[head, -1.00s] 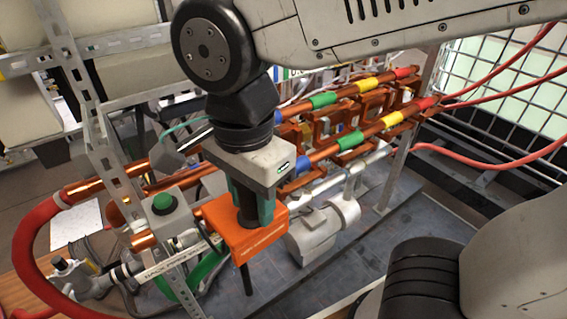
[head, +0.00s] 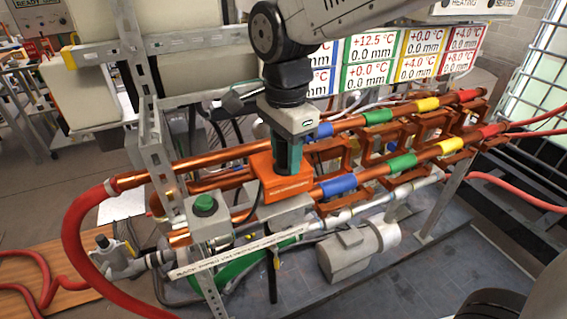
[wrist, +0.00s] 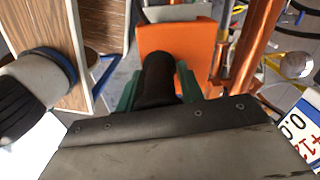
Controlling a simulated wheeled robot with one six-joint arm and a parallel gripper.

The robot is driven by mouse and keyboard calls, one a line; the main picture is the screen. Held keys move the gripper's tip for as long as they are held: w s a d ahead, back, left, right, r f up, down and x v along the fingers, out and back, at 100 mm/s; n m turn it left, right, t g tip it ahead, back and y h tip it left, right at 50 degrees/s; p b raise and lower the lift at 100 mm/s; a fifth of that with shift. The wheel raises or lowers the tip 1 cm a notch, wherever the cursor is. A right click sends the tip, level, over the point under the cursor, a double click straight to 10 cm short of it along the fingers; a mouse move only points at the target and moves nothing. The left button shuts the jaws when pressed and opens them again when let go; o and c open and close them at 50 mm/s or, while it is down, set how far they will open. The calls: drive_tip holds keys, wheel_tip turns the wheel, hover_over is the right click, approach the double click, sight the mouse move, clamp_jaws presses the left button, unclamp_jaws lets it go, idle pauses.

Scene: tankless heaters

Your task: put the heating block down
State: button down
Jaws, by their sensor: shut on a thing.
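The heating block is an orange box (head: 285,186) with a dark upright grip on top. My gripper (head: 287,158) points down and is shut on that grip, its green fingers on either side. In the head view the block overlaps the left part of the copper pipes, left of the blue bands; I cannot tell whether it touches them. In the wrist view the orange block (wrist: 172,45) shows beyond the dark grip and my gripper (wrist: 158,85). The block's underside is hidden.
A green button (head: 204,203) on a grey box stands left of the block. Copper pipes (head: 385,168) with coloured bands run to the right. A grey motor (head: 352,252) sits below. A red hose (head: 75,235) curves at the left. Temperature signs (head: 370,50) hang behind.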

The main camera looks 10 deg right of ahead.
sight(283, 165)
drive_tip(key=shift+w, duration=0.5)
drive_tip(key=shift+w+a+f, duration=0.1)
drive_tip(key=shift+w+f, duration=0.05)
drive_tip(key=shift+f, duration=1.65)
drive_tip(key=shift+f, duration=0.15)
drive_tip(key=c, duration=0.9)
unclamp_jaws()
